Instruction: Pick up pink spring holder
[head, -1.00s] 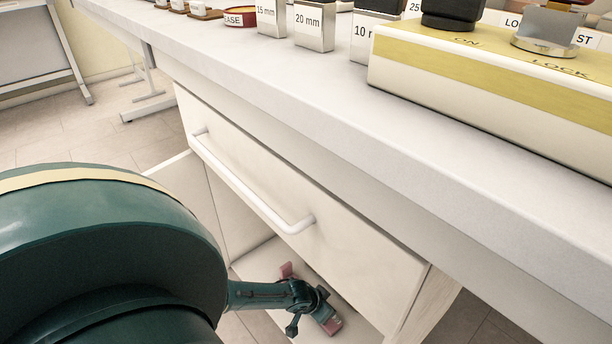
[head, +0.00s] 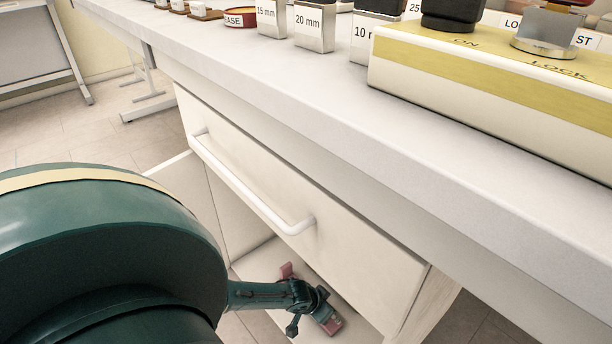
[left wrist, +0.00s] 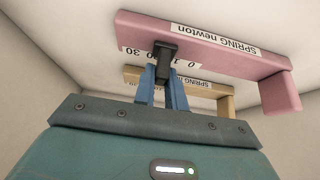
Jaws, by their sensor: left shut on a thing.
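The pink spring holder (left wrist: 215,45) is a flat bar with a bent end and a label reading "SPRING newton". In the left wrist view it lies across my left gripper (left wrist: 165,62), whose fingers are shut on its near edge. In the head view the pink holder (head: 287,271) shows in the open lower shelf of the cabinet, partly hidden behind my left gripper (head: 318,297). My right gripper is in neither view.
A tan holder (left wrist: 227,104) with a similar label lies beside the pink one. Shelf walls stand close around. Above is a drawer with a white handle (head: 255,190), under the white worktop (head: 330,95). A yellow-striped device (head: 480,75) and labelled blocks (head: 314,27) stand on top.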

